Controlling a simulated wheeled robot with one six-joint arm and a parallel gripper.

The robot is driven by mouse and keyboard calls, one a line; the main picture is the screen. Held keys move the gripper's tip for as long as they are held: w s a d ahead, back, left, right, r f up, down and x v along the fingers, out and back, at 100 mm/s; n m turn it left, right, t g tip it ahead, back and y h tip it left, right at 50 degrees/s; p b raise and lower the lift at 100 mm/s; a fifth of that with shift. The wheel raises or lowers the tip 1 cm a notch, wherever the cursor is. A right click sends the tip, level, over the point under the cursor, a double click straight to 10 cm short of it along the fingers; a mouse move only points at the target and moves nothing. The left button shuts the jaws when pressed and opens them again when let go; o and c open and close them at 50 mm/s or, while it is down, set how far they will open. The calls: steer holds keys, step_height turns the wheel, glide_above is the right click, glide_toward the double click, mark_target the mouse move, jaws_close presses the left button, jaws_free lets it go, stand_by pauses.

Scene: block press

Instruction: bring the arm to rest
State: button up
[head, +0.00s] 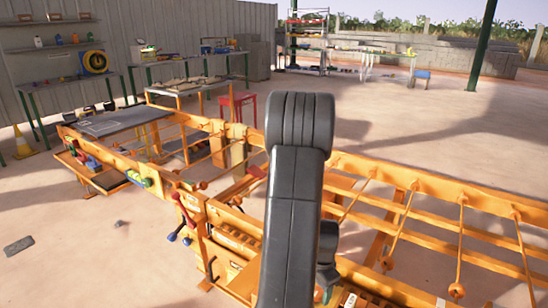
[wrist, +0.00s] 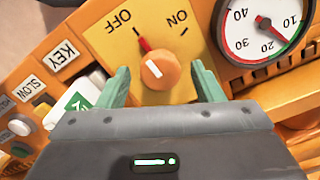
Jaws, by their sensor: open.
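In the wrist view my gripper (wrist: 160,67) is open, with its two pale green fingers apart. An orange rotary knob (wrist: 159,71) on a yellow plate (wrist: 192,44) shows between and just beyond the fingers. I cannot tell if either finger touches it. The white mark on the knob points up and left, towards a red pointer beside the word OFF. In the head view my dark grey arm (head: 292,200) rises in front of the orange press machine (head: 440,185).
A round gauge (wrist: 266,25) sits right of the knob, and a KEY label (wrist: 63,53) and push buttons (wrist: 20,127) sit left. Levers with red and blue ends (head: 184,220) stick out of the machine. Open concrete floor (head: 60,265) lies at the left.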

steer(key=shift+r, duration=1.7)
steer(key=shift+s, duration=0.1)
